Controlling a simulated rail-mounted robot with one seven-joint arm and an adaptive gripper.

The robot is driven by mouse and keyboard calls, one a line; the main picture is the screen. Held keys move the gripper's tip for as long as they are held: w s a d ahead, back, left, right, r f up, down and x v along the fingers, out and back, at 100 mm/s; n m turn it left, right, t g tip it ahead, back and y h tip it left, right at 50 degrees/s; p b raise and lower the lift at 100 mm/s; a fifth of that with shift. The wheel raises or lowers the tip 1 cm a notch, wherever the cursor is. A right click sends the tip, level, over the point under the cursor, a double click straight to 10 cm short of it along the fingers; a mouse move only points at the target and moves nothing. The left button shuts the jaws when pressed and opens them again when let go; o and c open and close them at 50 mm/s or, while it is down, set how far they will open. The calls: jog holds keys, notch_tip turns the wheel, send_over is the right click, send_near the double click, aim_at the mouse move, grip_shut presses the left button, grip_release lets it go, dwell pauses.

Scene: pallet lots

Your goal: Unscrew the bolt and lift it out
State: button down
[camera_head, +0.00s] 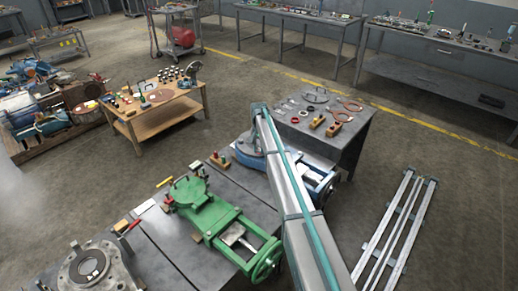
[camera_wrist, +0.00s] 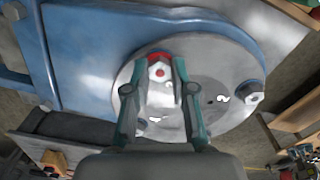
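A blue valve body (camera_wrist: 95,60) with a round grey flange (camera_wrist: 225,72) fills much of the wrist view. A bolt (camera_wrist: 160,72) with a red mark behind its head sits near the flange's upper edge. My gripper (camera_wrist: 160,62) has its two teal fingers on either side of this bolt, apart, with a narrow gap seeming to show at each side. Another bolt (camera_wrist: 250,90) stands at the flange's right edge. In the head view the blue valve (camera_head: 318,178) lies on the grey table, partly hidden behind my arm, and my fingertips are hidden.
A green valve (camera_head: 208,212) stands left of the blue one on the grey bench. A grey table (camera_head: 350,140) with rings and small parts is behind the arm. A wooden table (camera_head: 160,118) stands at the back left. Metal rails (camera_head: 395,235) lie on the floor at right.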

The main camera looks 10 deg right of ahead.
jog(key=n, duration=1.8)
jog(key=shift+r, duration=0.1)
jog(key=n, duration=0.6)
jog(key=c, duration=1.1)
grip_release()
